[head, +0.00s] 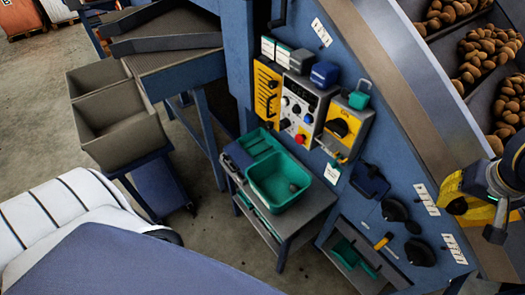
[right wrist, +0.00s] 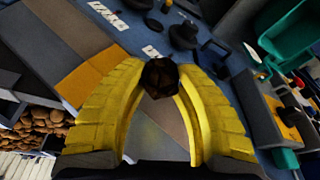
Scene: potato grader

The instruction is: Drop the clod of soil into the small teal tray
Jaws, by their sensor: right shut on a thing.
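A dark brown clod of soil (right wrist: 160,77) is pinched between the yellow fingertips of my right gripper (right wrist: 160,82) in the right wrist view. In the head view my right gripper (head: 458,203) is at the right edge, in front of the blue machine, with a dark lump at its fingertips. A deep teal tray (head: 262,192) with a grey lump inside stands on a small grey stand, well to the left of the gripper. A shallower teal tray (head: 262,143) lies just behind it. Teal also shows at the upper right of the right wrist view (right wrist: 290,35). My left gripper is not seen.
A control panel (head: 301,110) with knobs sits on the blue machine above the stand. Potatoes (head: 480,55) fill sloping channels at the upper right. Another teal container (head: 345,253) is low on a shelf. Grey bins (head: 115,125) stand at the left.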

